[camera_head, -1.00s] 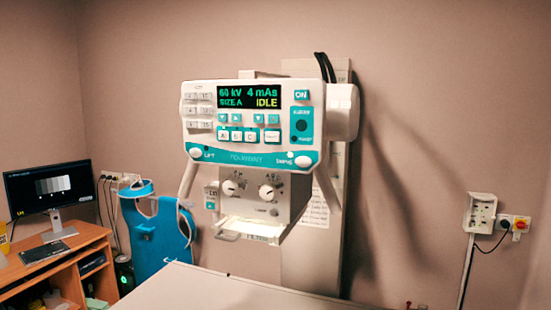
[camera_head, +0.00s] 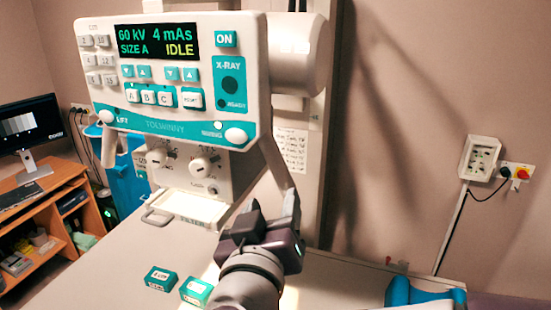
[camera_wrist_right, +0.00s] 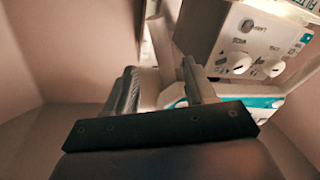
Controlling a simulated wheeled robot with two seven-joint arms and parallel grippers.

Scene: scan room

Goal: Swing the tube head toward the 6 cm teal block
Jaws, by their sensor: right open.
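The tube head (camera_head: 180,85) hangs from its column, with a white and teal panel showing 60 kV, 4 mAs, SIZE A and IDLE. A slanted grey handle bar (camera_head: 276,167) runs down its right side. Two teal blocks (camera_head: 160,279) (camera_head: 195,292) lie on the table below; their labels are too small to read surely. My right gripper (camera_head: 245,229) is at the lower end of the handle bar. In the right wrist view its fingers (camera_wrist_right: 163,88) are apart, with a pale bar beyond; whether it lies between them is unclear. My left gripper is not in view.
The pale table top (camera_head: 115,262) fills the lower middle. A blue rest (camera_head: 425,293) lies at the lower right. A wooden desk (camera_head: 50,205) with a monitor (camera_head: 30,125) stands at the left. A wall socket box (camera_head: 479,158) is at the right.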

